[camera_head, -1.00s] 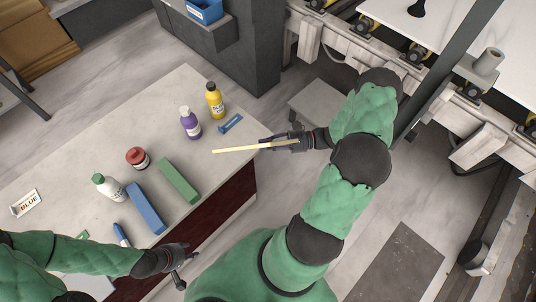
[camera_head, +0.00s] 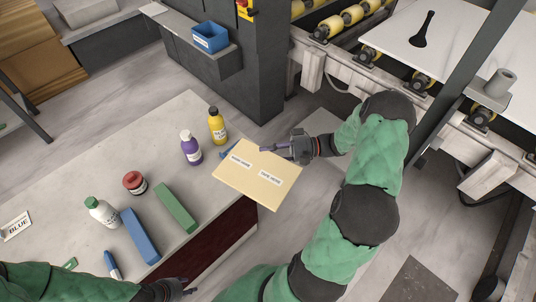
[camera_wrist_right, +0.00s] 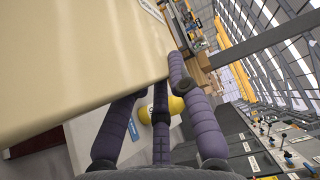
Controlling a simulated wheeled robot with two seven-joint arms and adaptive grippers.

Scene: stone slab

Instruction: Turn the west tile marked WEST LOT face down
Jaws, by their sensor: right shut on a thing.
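A cream tile (camera_head: 254,185) is in my right gripper (camera_head: 288,148), held by its upper right edge. Its broad face with two white labels is turned up toward the head camera; the print is too small to read surely. The tile is tilted and appears over the slab's right end, partly beyond its edge. In the right wrist view the tile (camera_wrist_right: 75,60) fills the upper left, against my purple fingers (camera_wrist_right: 158,110). My left gripper (camera_head: 176,288) is at the bottom edge of the head view, partly cut off, away from the tile; its fingers are unclear.
A small blue item lies partly hidden behind the tile. The slab's back left is clear.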

